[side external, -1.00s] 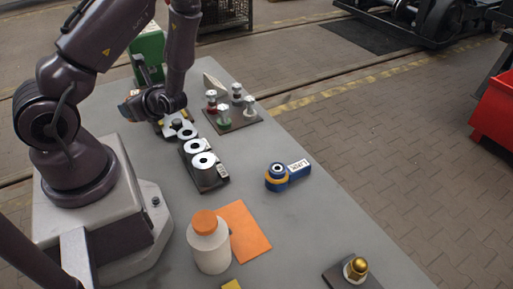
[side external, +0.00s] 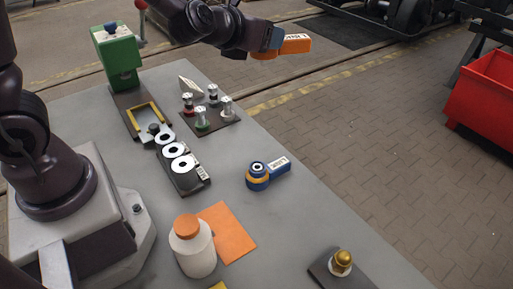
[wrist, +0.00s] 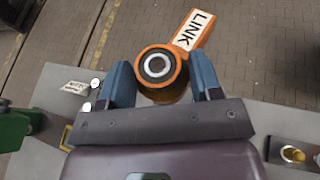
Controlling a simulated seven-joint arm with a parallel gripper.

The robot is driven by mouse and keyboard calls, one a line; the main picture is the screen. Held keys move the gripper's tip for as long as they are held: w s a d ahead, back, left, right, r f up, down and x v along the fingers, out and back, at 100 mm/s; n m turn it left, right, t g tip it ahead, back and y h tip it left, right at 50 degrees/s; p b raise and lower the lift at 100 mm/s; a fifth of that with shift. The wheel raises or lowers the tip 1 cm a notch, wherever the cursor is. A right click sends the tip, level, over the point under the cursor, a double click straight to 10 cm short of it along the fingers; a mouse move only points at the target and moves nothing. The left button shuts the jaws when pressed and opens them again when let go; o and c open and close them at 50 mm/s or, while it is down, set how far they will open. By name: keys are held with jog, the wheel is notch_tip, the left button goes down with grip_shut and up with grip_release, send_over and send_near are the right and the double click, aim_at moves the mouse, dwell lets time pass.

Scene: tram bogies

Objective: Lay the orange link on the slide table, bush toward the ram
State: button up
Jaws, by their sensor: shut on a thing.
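My gripper (side external: 268,42) is shut on the orange link (side external: 295,44) and holds it high, past the far right edge of the table. In the wrist view, the blue fingers of my gripper (wrist: 162,78) sit on both sides of the link's round bush end (wrist: 156,66). Its arm, with a white LINK label (wrist: 194,29), points away to the upper right. The slide table (side external: 150,117) appears to be the yellow-edged dark plate at the table's far left. A green block with a red-knobbed lever (side external: 118,57) stands behind it; I cannot make out the ram clearly.
A plate with several silver-topped pins (side external: 210,117) and a dark rack of pale rings (side external: 183,169) stand near the slide.

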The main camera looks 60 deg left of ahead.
jog(key=shift+d+r, duration=0.3)
dwell(0.4)
jog(key=s+a+f+n+g+y, duration=0.95)
jog(key=s+a+f+n, duration=0.2)
jog(key=a+f, duration=0.5)
jog(key=s+a+f+n+g+h, duration=0.1)
jog(key=s+f+n+g+h, duration=0.1)
jog(key=s+n+g, duration=0.3)
jog(key=s+a+f+n+g+h, duration=0.1)
jog(key=s+n+g, duration=0.4)
jog(key=s, duration=0.7)
jog(key=s+a+f+n+g+h, duration=0.1)
jog(key=s+f+n+g+h, duration=0.3)
jog(key=s, duration=0.5)
jog(key=shift+s+f+n+g, duration=0.1)
jog(key=shift+f+n+g, duration=0.45)
jog(key=shift+g, duration=0.1)
jog(key=shift+f, duration=2.3)
